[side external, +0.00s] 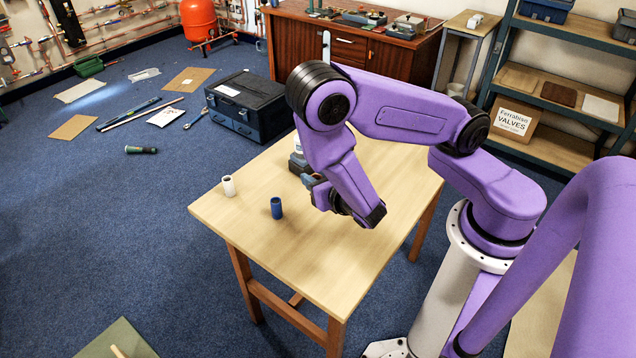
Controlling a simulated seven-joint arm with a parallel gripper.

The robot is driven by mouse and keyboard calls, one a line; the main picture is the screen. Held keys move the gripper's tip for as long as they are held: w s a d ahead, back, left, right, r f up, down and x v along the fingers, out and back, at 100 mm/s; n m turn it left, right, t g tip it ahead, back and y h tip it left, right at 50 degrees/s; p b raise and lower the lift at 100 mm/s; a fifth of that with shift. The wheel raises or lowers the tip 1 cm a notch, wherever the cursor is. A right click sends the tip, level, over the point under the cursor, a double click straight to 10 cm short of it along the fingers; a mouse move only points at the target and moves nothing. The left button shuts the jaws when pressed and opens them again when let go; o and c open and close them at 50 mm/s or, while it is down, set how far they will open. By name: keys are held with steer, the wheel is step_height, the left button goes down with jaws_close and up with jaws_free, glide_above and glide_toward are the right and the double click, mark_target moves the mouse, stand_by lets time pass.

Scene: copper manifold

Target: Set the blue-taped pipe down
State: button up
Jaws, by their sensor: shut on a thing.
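A short upright blue pipe (277,208) with a dark open top is at the left part of the wooden table (330,255). It looks like the blue-taped pipe, and it seems to stand on the tabletop. My gripper (311,182) is low over the table, to the right of the blue pipe and slightly farther up in the picture. Its tips are small and mostly hidden behind my wrist. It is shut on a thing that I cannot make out. A gap shows between the visible part of the gripper and the blue pipe.
A short white pipe (229,186) stands near the table's left corner. A small object with a white top (297,150) stands behind my gripper. The table's front is clear. A black toolbox (240,104) is on the blue carpet behind the table, with a wooden cabinet (345,45) farther back.

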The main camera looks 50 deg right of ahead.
steer(key=shift+w+d+r, duration=0.1)
steer(key=shift+d+r, duration=0.05)
steer(key=shift+d, duration=0.05)
steer(key=s+d+f+m+g+h, duration=0.1)
steer(key=d+m+g+h, duration=0.4)
steer(key=d, duration=1.1)
steer(key=s+d+f+m+g+h, duration=0.1)
steer(key=d+m+g+h, duration=0.35)
steer(key=d, duration=1.15)
steer(key=shift+m+g+y, duration=0.25)
steer(key=shift+m+y, duration=0.3)
steer(key=shift+m, duration=0.3)
steer(key=shift+s+a+f, duration=0.1)
steer(key=shift+f, duration=1.8)
steer(key=shift+a+f, duration=0.1)
steer(key=shift+f, duration=1.8)
steer(key=shift+f, duration=0.1)
steer(key=o, duration=1)
steer(key=shift+o, duration=0.2)
